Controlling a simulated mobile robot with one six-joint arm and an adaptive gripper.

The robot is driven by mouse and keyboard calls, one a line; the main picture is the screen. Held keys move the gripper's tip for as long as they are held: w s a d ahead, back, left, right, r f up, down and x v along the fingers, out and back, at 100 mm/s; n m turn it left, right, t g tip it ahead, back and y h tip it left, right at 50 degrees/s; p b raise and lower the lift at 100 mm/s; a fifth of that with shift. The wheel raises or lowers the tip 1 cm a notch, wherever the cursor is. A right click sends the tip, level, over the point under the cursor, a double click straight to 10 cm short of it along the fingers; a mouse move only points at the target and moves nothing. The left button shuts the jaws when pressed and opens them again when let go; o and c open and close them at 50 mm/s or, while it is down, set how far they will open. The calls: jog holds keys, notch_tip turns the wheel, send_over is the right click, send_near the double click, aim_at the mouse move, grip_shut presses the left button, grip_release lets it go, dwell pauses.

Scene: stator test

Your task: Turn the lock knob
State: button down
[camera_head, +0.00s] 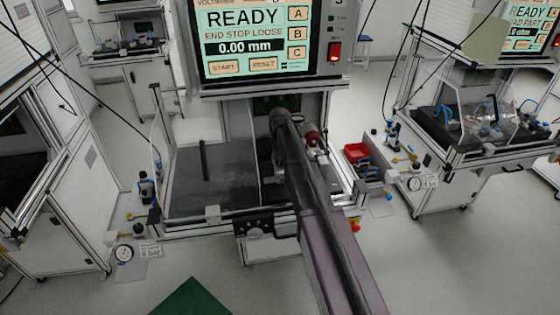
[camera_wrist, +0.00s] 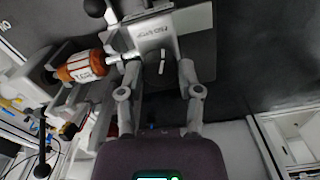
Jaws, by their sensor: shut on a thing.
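In the wrist view, the two fingers of my gripper (camera_wrist: 159,70) reach up on both sides of the lock knob (camera_wrist: 161,56), a grey piece with a white line mark. The gripper is shut on it. Dark lettering shows on the grey face just above the mark. An orange and white cylindrical part (camera_wrist: 82,66) lies to the left, apart from the fingers. In the head view my arm reaches into the middle test bench and hides the knob and fingertips. The bench's screen (camera_head: 246,40) reads READY, END STOP LOOSE, 0.00 mm.
A red bin (camera_head: 356,151) stands right of my arm. A dark plate (camera_head: 205,180) forms the bench's left part, with a thin upright post. A round dial gauge (camera_head: 123,253) sits at the lower left. Another bench (camera_head: 480,150) stands at the right. The front floor is mostly clear.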

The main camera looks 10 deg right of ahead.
jog(key=m, duration=0.3)
jog(key=shift+s, duration=0.1)
jog(key=shift+m, duration=0.4)
jog(key=shift+c, duration=1.3)
grip_release()
jog(key=shift+n, duration=0.5)
